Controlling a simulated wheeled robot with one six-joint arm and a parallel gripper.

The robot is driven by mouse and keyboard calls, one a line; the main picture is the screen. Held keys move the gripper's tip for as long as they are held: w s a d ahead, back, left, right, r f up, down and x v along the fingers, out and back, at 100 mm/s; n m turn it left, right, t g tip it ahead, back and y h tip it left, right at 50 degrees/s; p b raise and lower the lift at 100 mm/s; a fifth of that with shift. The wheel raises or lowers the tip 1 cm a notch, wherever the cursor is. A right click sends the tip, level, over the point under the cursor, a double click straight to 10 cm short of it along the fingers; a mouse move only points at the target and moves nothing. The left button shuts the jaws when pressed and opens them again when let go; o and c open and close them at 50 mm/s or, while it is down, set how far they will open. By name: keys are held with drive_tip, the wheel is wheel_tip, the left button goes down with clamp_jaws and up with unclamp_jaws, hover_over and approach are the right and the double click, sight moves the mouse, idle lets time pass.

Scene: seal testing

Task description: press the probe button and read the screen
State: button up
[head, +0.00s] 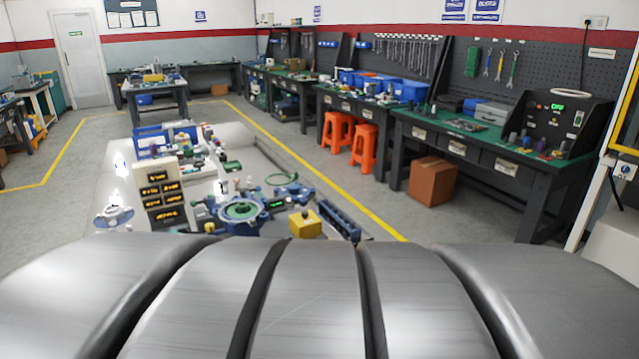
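A cream panel (161,192) with several dark screens and orange lettering stands at the left of a pale workbench; the lettering is too small to read. To its right, a blue round fixture (241,212) with a green centre sits on the bench. A yellow block (305,224) with a small knob on top stands right of the fixture. I cannot tell which part is the probe or its button. A black instrument box (562,118) with a lit green display stands on the right bench. My gripper is not in view.
A large ribbed grey metal surface fills the bottom. Dark benches (490,157) line the right wall, with orange stools (363,147) and a cardboard box (432,181) by them. Yellow lines mark the floor. Open grey floor (70,215) lies to the left.

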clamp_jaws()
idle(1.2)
